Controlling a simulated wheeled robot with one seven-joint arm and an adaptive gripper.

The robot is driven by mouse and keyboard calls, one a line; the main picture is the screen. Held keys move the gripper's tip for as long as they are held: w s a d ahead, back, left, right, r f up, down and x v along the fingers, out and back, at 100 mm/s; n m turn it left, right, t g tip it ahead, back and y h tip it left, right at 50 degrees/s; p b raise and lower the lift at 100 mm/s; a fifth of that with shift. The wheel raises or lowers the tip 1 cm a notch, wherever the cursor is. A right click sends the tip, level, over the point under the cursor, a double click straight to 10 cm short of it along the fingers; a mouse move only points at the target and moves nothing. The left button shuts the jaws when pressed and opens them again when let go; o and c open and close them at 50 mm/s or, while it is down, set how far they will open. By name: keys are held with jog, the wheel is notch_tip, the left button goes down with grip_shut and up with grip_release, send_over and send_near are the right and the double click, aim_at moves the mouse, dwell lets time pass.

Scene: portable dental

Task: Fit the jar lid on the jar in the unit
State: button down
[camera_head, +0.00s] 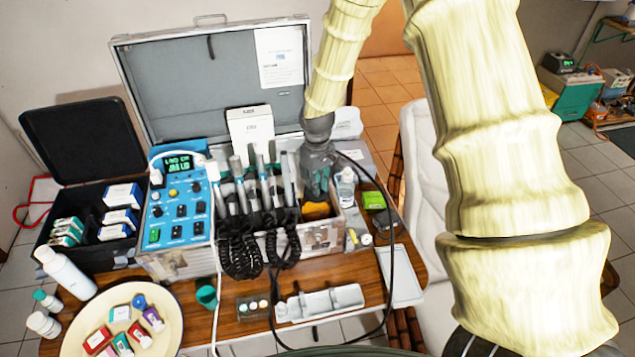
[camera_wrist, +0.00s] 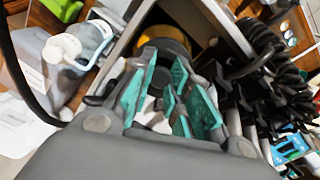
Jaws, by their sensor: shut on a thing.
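My gripper (camera_head: 318,180) points down into the right-hand compartment of the open unit (camera_head: 180,262). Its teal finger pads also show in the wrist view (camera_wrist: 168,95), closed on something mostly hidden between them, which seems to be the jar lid. A round orange-yellow thing (camera_head: 316,210), apparently the jar, sits in that compartment just below the fingers. It shows in the wrist view (camera_wrist: 172,43) too, just beyond the fingertips and partly covered by them. I cannot tell whether the lid touches the jar.
Dental handpieces (camera_head: 262,185) with coiled black cords stand close to the left of my gripper. A clear bottle (camera_head: 346,187) stands just right of the unit. A blue control panel (camera_head: 178,210) is at left. A white tray (camera_head: 320,302) lies in front.

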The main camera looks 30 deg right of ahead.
jog(key=c, duration=1.3)
grip_release()
jog(key=shift+f, duration=0.1)
notch_tip(320, 180, up, 12)
jog(key=shift+r, duration=0.1)
